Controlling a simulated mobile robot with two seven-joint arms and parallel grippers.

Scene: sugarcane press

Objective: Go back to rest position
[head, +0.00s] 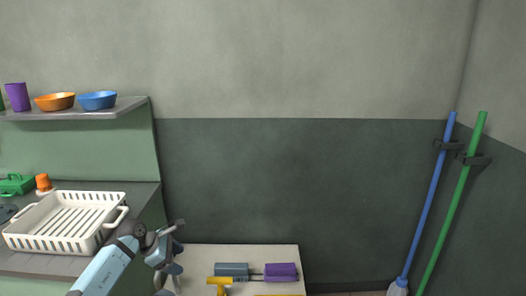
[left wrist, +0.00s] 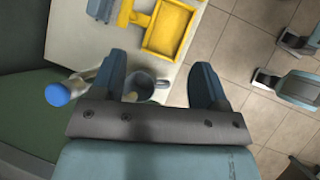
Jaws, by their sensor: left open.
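My left gripper (head: 168,238) is at the lower left of the head view, in front of the left edge of a pale table (head: 215,258). In the left wrist view its two fingers (left wrist: 160,85) are spread apart with nothing held between them. A grey-blue cup-like object (left wrist: 141,84) shows on the table beyond the fingers, partly hidden by the gripper. A bottle-like object with a blue cap (left wrist: 57,95) lies left of the fingers. My right gripper cannot be made out in the head view.
The table carries a grey-blue roller (head: 231,269), a purple roller (head: 281,272) and a yellow tray-like part (left wrist: 168,30). A white dish rack (head: 65,222) stands on the left counter. A blue mop (head: 430,200) and green pole (head: 455,200) lean at right.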

